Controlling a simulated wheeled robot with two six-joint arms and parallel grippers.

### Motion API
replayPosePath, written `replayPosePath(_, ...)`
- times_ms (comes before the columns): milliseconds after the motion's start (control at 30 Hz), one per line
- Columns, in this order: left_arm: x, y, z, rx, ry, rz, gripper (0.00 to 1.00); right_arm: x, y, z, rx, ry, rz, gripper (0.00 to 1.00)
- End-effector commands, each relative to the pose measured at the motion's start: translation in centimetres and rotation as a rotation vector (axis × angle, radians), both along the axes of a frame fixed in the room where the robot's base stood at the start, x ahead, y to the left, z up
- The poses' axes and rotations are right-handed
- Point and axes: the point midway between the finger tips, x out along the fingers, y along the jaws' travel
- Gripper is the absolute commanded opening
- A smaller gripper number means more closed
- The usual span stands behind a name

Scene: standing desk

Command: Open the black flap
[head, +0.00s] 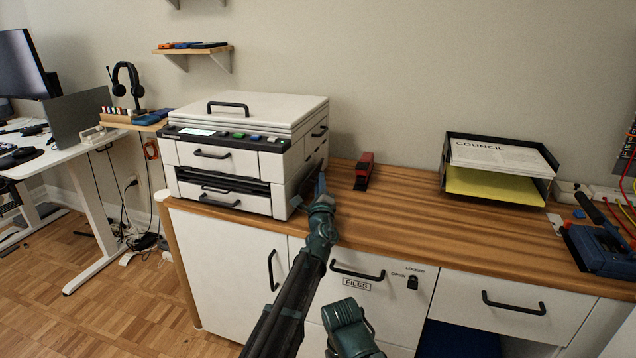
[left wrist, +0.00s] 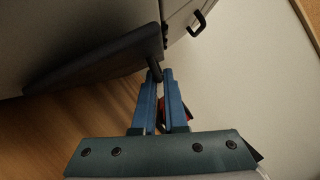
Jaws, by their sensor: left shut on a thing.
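The white printer (head: 245,150) stands at the left end of the wooden counter. The black flap (left wrist: 95,65) is on its right side; in the left wrist view it is a dark panel that appears to stand out at an angle from the white body. In the head view only a dark sliver of it shows, beside my gripper. My left gripper (head: 321,187) is at that side of the printer. Its blue fingers (left wrist: 160,85) are shut on the dark grip at the flap's edge.
A red and black stapler (head: 364,171) lies on the counter just right of my left gripper. A black paper tray (head: 497,170) stands farther right, with a blue device (head: 600,250) at the far right. The counter between stapler and tray is clear.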

Motion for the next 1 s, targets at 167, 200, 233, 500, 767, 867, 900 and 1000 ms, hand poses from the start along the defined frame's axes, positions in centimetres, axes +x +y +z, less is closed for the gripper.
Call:
replayPosePath(167,0.0,0.2,0.0,-0.001,0.0,0.004,0.22,0.0,0.0,0.0,0.0,0.0,0.0,0.5)
replayPosePath(200,0.0,0.2,0.0,-0.001,0.0,0.004,0.22,0.0,0.0,0.0,0.0,0.0,0.0,0.5)
replayPosePath(233,0.0,0.2,0.0,-0.001,-0.001,0.003,0.22,0.0,0.0,0.0,0.0,0.0,0.0,0.5)
replayPosePath(500,0.4,1.3,1.1,-0.001,-0.001,0.005,0.22,0.0,0.0,1.0,0.0,0.0,0.0,0.5)
replayPosePath(767,-4.0,1.6,0.0,-0.001,-0.001,0.001,0.22,0.0,0.0,0.0,0.0,0.0,0.0,0.5)
replayPosePath(867,-5.8,1.5,-0.4,0.0,-0.001,0.001,0.22,0.0,0.0,-0.4,0.0,0.0,0.0,0.5)
replayPosePath(900,-6.6,1.5,-0.6,-0.001,-0.001,0.001,0.22,0.0,0.0,-0.6,0.0,0.0,0.0,0.5)
replayPosePath(1000,-8.4,1.5,-0.9,0.0,-0.002,0.003,0.22,0.0,0.0,-1.0,0.0,0.0,0.0,0.5)
